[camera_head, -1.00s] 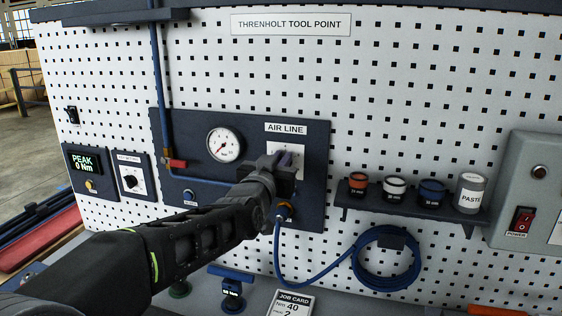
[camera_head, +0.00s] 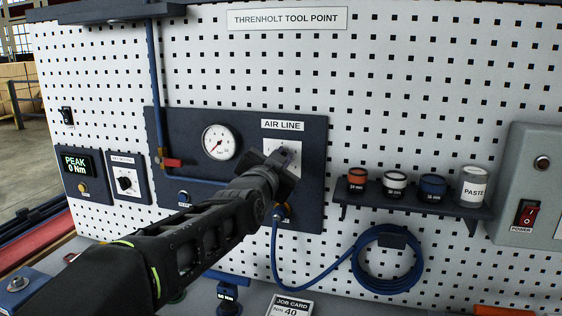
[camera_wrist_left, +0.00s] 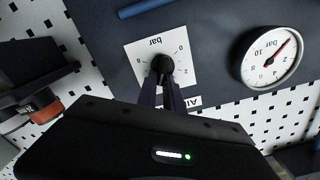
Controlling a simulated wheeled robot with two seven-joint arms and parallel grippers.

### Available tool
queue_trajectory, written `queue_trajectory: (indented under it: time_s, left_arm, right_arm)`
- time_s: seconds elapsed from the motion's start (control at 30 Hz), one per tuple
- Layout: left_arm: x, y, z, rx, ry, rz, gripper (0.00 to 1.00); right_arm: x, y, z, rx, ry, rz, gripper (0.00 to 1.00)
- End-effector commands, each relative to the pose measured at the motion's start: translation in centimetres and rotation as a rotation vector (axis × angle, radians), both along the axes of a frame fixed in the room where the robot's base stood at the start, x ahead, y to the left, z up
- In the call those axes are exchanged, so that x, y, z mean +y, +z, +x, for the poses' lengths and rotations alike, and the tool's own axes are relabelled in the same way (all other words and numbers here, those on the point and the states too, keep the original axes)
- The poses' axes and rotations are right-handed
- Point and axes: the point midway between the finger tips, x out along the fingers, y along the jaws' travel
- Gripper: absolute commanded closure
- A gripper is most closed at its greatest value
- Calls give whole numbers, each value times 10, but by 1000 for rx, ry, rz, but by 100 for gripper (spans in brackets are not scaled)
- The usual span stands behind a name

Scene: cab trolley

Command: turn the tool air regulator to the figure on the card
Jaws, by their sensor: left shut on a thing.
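The air regulator is a black knob (camera_wrist_left: 161,66) on a white dial plate marked "bar" (camera_wrist_left: 184,48), seen in the left wrist view. My left gripper (camera_wrist_left: 168,88) is shut on the knob. In the head view the left gripper (camera_head: 278,162) covers the knob, and part of the white plate (camera_head: 291,149) shows under the "AIR LINE" label. The round pressure gauge (camera_head: 219,142) is left of it and also shows in the left wrist view (camera_wrist_left: 270,57). The job card (camera_head: 290,306) is cut off at the bottom edge; "Nm 40" shows, its lower lines do not. My right gripper is not seen.
A red-handled valve (camera_head: 171,162) sits on the blue pipe left of the regulator. A coiled blue hose (camera_head: 388,283) hangs below. A peak display (camera_head: 76,164) is at the left.

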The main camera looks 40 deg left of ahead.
Motion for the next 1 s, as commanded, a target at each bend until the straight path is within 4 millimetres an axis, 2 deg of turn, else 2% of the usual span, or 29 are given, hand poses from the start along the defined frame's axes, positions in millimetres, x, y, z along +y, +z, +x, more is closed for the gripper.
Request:
queue_trajectory:
  time_s: [0.3, 0.33, 0.6, 0.87, 1.0]
  left_arm:
    - [0, 0, 0, 1, -1, 2, 100]
    - [0, 0, 0, 1, -1, 2, 88]
    - [0, 0, 0, 1, -1, 1, 67]
    - [-1, 0, -1, 1, 0, 2, 67]
    - [-4, -1, -10, 0, -1, 4, 67]
  right_arm:
    - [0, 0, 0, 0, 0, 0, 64]
    - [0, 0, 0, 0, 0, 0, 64]
    - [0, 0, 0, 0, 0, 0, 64]
    - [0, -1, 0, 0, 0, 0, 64]
    - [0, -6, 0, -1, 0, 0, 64]
